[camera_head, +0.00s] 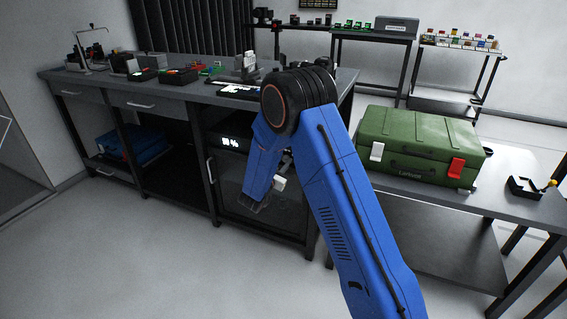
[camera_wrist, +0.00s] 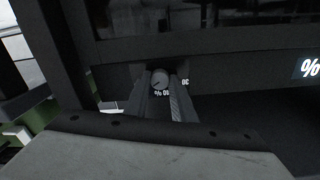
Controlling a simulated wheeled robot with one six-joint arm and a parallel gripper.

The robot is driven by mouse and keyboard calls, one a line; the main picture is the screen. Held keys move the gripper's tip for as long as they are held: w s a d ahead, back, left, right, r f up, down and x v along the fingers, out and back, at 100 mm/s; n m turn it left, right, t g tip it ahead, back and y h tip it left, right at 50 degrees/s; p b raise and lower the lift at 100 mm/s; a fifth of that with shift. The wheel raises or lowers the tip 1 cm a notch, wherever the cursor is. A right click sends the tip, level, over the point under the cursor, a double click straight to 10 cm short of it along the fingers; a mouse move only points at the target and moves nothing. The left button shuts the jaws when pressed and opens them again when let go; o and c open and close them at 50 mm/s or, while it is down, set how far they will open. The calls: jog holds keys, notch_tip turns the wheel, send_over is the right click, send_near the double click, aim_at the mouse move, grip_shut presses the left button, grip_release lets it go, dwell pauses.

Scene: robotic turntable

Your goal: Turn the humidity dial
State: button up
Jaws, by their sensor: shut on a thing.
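The humidity dial (camera_wrist: 159,79) is a small round grey knob with a dark pointer line, set in the dark panel in the wrist view. Small white number and percent markings sit beside it. My gripper (camera_wrist: 160,88) has a finger on each side of the dial and is shut on it. In the head view the dial and my fingertips are hidden behind my blue arm. A lit percent display (camera_head: 234,142) shows on the front of the dark cabinet (camera_head: 235,190); part of it also shows at the right of the wrist view (camera_wrist: 309,67).
The cabinet stands under a grey workbench (camera_head: 180,92) carrying tools and small trays. A green case (camera_head: 425,140) sits on a table (camera_head: 500,200) at the right, close to my arm. The floor (camera_head: 120,250) at the front left is clear.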

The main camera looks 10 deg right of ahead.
jog(key=shift+n, duration=0.3)
jog(key=n, duration=0.5)
jog(key=shift+n, duration=0.4)
jog(key=n, duration=0.7)
jog(key=shift+a+f, duration=0.1)
jog(key=n, duration=0.5)
jog(key=shift+n, duration=0.4)
jog(key=n, duration=0.4)
jog(key=shift+n+t, duration=0.3)
jog(key=shift+n, duration=0.1)
jog(key=o, duration=1.1)
jog(key=shift+c, duration=0.2)
jog(key=shift+f, duration=0.1)
